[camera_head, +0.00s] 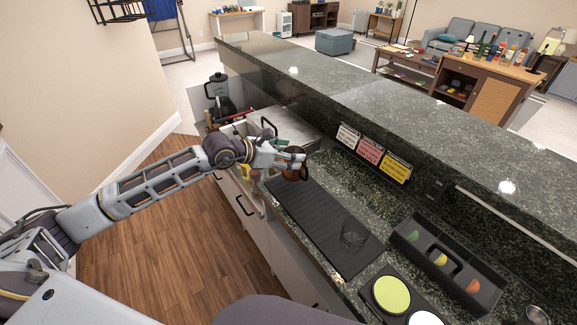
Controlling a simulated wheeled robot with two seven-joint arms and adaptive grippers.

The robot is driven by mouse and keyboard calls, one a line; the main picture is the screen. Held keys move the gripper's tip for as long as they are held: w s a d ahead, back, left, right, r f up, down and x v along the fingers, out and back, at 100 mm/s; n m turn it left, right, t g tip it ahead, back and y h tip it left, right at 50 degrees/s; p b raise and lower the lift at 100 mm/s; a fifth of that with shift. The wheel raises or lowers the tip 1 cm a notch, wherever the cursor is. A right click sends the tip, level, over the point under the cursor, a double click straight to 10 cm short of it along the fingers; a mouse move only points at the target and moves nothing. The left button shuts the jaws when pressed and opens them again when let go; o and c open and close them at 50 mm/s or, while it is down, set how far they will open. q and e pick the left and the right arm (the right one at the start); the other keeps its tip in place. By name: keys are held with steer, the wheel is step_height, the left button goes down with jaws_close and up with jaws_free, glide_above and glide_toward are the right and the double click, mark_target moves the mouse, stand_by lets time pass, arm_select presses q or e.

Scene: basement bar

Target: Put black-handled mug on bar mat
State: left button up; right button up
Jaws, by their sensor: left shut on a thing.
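My left gripper (298,158) reaches in from the left and is over the far end of the bar mat. It is shut on a small dark brown thing (291,174), which seems to be the mug; its handle is hard to make out at this size. The black bar mat (310,217) lies lengthwise on the lower counter, under and in front of the gripper. I cannot tell whether the mug touches the mat. A dark clear glass-like thing (352,237) is on the near part of the mat. My right gripper is not in view.
A black condiment caddy (447,262) with fruit pieces stands right of the mat. A green-topped round container (391,294) is near the front. The raised granite bar ledge (400,115) runs behind. A sink area and a blender (218,90) are at the far left. The mat's middle is clear.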

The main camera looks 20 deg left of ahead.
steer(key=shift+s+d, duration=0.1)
arm_select(q)
steer(key=shift+f, duration=0.25)
step_height(320, 180, down, 4)
steer(key=shift+r, duration=0.1)
steer(key=shift+f, duration=0.45)
steer(key=o, duration=1.5)
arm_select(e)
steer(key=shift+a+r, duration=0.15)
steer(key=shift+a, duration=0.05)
